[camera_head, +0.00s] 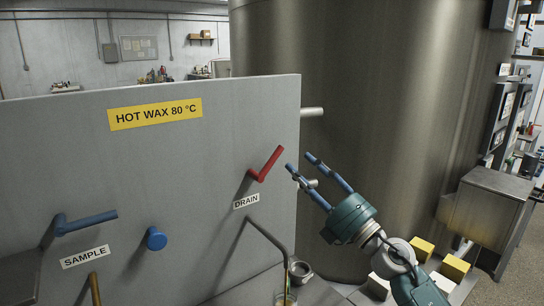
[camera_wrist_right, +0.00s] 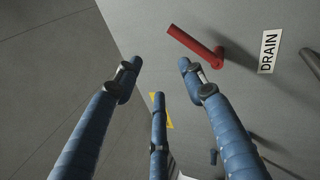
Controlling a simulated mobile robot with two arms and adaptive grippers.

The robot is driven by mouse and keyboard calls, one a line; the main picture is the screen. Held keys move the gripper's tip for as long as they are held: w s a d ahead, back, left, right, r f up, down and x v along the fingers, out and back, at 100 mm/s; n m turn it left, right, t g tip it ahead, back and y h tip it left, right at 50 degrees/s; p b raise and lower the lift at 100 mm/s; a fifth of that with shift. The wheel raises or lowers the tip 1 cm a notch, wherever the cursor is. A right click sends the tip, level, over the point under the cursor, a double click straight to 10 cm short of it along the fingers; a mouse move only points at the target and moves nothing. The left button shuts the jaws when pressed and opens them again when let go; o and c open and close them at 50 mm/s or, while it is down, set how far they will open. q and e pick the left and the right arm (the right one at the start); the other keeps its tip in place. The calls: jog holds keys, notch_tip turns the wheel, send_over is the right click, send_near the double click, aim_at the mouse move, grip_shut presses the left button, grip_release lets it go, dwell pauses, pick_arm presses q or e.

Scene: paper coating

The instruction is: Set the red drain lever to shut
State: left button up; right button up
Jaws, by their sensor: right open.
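The red drain lever (camera_head: 266,164) sticks out of a grey panel above a white label reading DRAIN (camera_head: 246,201). Its handle slants up and to the right in the head view. My right gripper (camera_head: 306,163) is open and empty, just right of the lever and apart from it. In the right wrist view the red lever (camera_wrist_right: 197,45) lies beyond the fingertips of the gripper (camera_wrist_right: 160,72), near the top. The blue fingers are spread with nothing between them. My left gripper is not in view.
A blue lever (camera_head: 88,222) marked SAMPLE and a blue knob (camera_head: 156,239) are on the panel at left. A large metal tank (camera_head: 370,80) stands behind. A bent pipe (camera_head: 270,238) and a small metal cup (camera_head: 300,271) are below the drain lever.

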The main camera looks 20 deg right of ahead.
aim_at(277, 156)
jog(key=w+a+n+g+p, duration=0.1)
jog(key=w+n+g, duration=0.1)
jog(key=w, duration=0.1)
jog(key=w+a+n+g+p, duration=0.1)
jog(key=w+n+g, duration=0.1)
jog(key=w+n, duration=0.1)
jog(key=w+a+n+g+y+p, duration=0.1)
jog(key=w+n+g, duration=0.1)
jog(key=w+n, duration=0.1)
jog(key=shift+w+r, duration=0.35)
jog(key=shift+w, duration=0.3)
jog(key=shift+w+a+f+p, duration=0.15)
jog(key=shift+w+a+p, duration=0.25)
jog(key=shift+w, duration=0.2)
jog(key=shift+c, duration=0.5)
grip_shut()
